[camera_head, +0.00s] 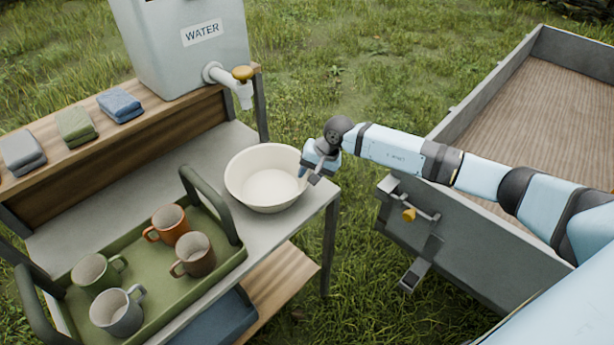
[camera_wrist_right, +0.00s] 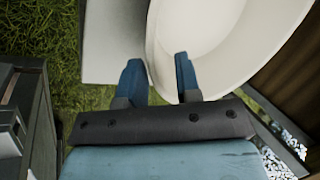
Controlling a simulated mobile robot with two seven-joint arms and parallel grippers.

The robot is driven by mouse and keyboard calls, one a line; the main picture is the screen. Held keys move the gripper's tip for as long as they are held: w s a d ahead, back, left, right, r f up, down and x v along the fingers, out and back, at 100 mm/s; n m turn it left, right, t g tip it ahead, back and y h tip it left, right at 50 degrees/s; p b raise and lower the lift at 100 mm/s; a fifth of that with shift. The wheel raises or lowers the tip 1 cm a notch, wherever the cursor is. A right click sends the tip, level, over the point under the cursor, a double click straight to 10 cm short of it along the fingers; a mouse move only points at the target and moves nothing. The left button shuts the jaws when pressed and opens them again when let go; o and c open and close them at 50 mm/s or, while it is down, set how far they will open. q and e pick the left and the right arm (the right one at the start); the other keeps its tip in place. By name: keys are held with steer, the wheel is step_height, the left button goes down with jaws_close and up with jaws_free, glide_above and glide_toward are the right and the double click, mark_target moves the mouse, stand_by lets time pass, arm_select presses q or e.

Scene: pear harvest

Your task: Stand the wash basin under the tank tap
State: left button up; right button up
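The cream wash basin (camera_head: 268,188) stands upright on the grey worktop, near its right end. The tank tap (camera_head: 243,90) has a yellow knob and a white spout, and sticks out from the grey water tank (camera_head: 190,50) on the raised shelf. The basin is nearer to me than the spout. My right gripper (camera_head: 307,168) is at the basin's right rim. In the right wrist view its two fingers (camera_wrist_right: 158,75) are apart, one outside the basin (camera_wrist_right: 215,35) and one over its inside, with the rim between them. My left gripper is not in view.
A green tray (camera_head: 150,262) with several mugs stands left of the basin, its handle close to it. Folded cloths (camera_head: 75,127) lie on the wooden shelf (camera_head: 60,158). A grey cart (camera_head: 470,235) stands to the right, beyond a grass gap.

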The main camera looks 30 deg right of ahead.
steer(key=v, duration=1)
steer(key=s+a+f+m+t+y, duration=0.1)
steer(key=s+a+m+t+y, duration=0.2)
steer(key=a+m, duration=0.4)
steer(key=s+a+m+y, duration=0.4)
steer(key=a+m+y, duration=0.1)
steer(key=a+m, duration=0.2)
steer(key=s+a+f+m+t+y, duration=0.1)
steer(key=s+a+m+t+y, duration=0.2)
steer(key=a+m, duration=0.45)
steer(key=s+d+f+n+t+h, duration=0.1)
steer(key=s+f+n+h, duration=0.5)
steer(key=n, duration=0.9)
steer(key=s+d+f+n+h, duration=0.4)
steer(key=s+f+n+h, duration=0.2)
steer(key=s+f+n, duration=0.6)
steer(key=n, duration=0.4)
steer(key=shift+d+t+b, duration=0.35)
steer(key=shift+t, duration=0.05)
